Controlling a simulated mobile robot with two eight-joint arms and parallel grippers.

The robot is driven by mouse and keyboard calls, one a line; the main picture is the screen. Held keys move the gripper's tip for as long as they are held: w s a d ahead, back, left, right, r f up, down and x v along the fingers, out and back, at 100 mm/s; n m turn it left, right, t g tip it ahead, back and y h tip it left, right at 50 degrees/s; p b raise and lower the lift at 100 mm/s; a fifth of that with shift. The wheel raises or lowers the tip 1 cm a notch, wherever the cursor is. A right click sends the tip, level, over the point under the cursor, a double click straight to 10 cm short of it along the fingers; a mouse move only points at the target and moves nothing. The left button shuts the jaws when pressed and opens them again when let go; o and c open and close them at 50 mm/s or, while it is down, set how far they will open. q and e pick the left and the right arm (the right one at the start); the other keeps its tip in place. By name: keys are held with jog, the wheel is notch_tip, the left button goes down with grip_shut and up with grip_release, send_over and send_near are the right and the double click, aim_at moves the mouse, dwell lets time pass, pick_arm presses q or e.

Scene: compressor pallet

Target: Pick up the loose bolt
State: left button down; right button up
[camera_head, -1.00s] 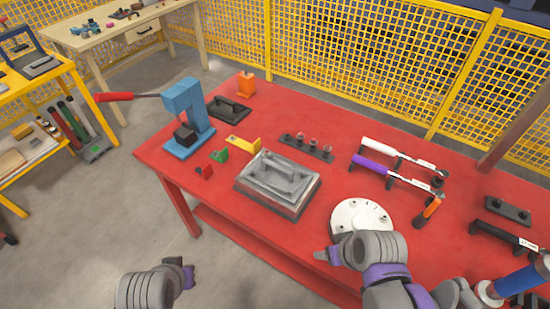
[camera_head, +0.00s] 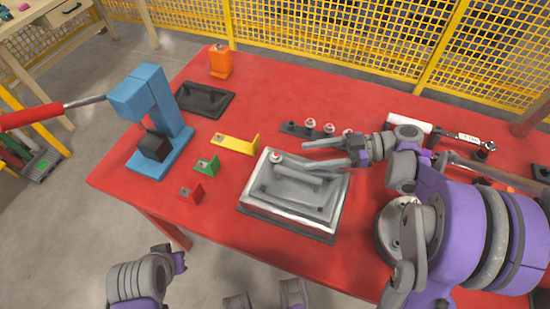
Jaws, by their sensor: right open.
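A small pale bolt with a reddish top (camera_head: 275,157) stands at the far left corner of the grey metal casting (camera_head: 290,223); I cannot tell how it is seated. My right gripper (camera_head: 305,153) is open, with its two long fingers pointing left over the casting's far edge. The bolt is just left of the fingertips, apart from them. Several similar bolts stand in a dark rack (camera_head: 299,131) behind the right gripper, which partly hides it. My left gripper (camera_head: 180,262) is low at the left, off the table's front edge; its jaws are too unclear to read.
Red (camera_head: 190,192), green (camera_head: 207,165) and yellow (camera_head: 236,143) brackets lie left of the casting. A blue press (camera_head: 152,120) with a red-handled lever stands farther left. A dark plate (camera_head: 200,98) and an orange block (camera_head: 220,62) are behind. The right arm covers a round disc (camera_head: 385,222).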

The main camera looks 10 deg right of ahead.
aim_at(282, 157)
jog(key=x, duration=0.4)
jog(key=shift+w, duration=0.15)
jog(key=x, duration=0.5)
jog(key=shift+a+r, duration=0.25)
jog(key=shift+a, duration=0.15)
grip_shut()
